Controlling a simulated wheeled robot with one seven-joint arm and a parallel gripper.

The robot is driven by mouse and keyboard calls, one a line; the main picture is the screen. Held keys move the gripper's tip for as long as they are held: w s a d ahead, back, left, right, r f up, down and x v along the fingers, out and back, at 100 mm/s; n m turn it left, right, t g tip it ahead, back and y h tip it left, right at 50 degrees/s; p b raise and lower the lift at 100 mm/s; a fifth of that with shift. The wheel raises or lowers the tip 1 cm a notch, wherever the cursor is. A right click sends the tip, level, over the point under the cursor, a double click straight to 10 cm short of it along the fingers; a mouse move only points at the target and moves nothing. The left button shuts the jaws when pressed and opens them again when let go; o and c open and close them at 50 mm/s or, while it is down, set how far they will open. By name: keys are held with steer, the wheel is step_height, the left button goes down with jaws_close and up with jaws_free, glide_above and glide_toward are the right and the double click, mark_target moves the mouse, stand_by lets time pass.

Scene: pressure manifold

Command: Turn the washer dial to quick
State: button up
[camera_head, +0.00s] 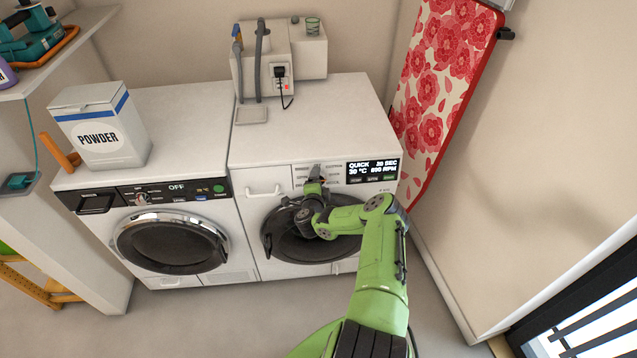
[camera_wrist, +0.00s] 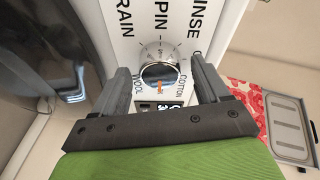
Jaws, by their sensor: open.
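The right-hand washer (camera_head: 246,150) has a display (camera_head: 372,171) that reads QUICK, 30 °C and an RPM figure. Its round silver dial (camera_wrist: 161,72) shows in the wrist view, with an orange mark on the side toward my gripper. DRAIN (partly cut off), SPIN, RINSE, COTTON and WOOL are printed around it; the label beyond the orange mark is mostly hidden. My gripper (camera_wrist: 160,66) is open, one finger on each side of the dial. I see gaps, so no clear contact. In the head view my gripper (camera_head: 315,172) covers the dial.
A dryer-like machine (camera_head: 165,275) reading OFF stands to the left, with a powder box (camera_head: 98,137) on top. A grey-white unit with hoses (camera_head: 308,60) stands behind the washer. A red floral ironing board (camera_head: 440,75) leans at the right wall. Open floor lies in front.

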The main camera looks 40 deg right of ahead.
steer(key=p+v, duration=0.1)
steer(key=v, duration=1.4)
steer(key=shift+s+a+p, duration=0.25)
steer(key=shift+a+p, duration=0.05)
